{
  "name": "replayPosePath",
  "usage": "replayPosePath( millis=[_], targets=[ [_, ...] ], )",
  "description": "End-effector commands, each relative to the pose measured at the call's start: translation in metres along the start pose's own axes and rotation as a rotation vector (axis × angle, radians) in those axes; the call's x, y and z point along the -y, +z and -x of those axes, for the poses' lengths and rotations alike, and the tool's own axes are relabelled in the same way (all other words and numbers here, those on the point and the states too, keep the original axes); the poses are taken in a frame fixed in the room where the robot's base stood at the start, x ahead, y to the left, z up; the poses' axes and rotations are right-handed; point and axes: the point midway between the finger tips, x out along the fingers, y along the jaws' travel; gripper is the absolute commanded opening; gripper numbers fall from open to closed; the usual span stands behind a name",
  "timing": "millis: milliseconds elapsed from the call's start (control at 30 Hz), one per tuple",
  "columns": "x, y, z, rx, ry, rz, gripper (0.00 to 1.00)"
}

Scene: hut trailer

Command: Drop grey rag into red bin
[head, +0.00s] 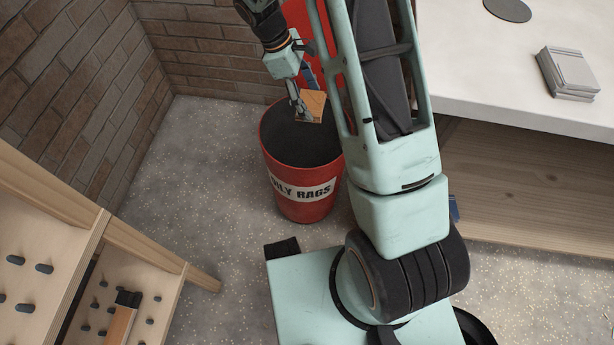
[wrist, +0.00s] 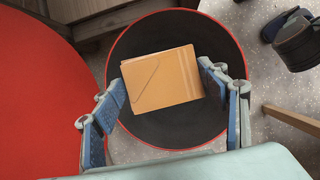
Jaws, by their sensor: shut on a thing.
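The red bin (head: 304,210) stands on the floor near the brick corner, its mouth open and its inside dark. Its white label partly reads "ILY RAGS". My gripper (head: 303,107) is above the bin mouth, shut on a flat tan-orange folded piece (head: 312,106). In the wrist view this piece (wrist: 162,78) sits between my two fingers (wrist: 161,80), over the dark inside of the bin (wrist: 165,32). The held piece looks tan, not grey. The bin's floor is partly hidden by the held piece.
A red lid (wrist: 35,95) stands up beside the bin. A white-topped counter (head: 480,75) at right bears a stack of grey flat squares (head: 568,72) and a dark disc (head: 508,9). A pegged wooden rack (head: 60,240) stands at left.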

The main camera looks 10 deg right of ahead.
Motion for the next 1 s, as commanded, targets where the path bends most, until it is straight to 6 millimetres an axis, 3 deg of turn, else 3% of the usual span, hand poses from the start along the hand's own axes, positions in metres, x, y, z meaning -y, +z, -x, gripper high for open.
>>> replayPosePath(
  millis=[33, 200, 500, 533, 700, 1000],
  targets=[
    [0.000, -0.005, -0.011, 0.000, 0.000, 0.000, 0.48],
    [0.000, -0.010, -0.024, 0.000, 0.001, -0.001, 0.48],
    [0.000, -0.010, -0.025, 0.000, 0.000, -0.001, 0.48],
    [0.000, -0.010, -0.025, 0.000, 0.000, -0.001, 0.68],
    [0.000, -0.010, -0.025, 0.000, 0.000, -0.001, 0.87],
    [0.000, -0.010, -0.024, 0.000, 0.000, -0.001, 0.88]
  ],
)
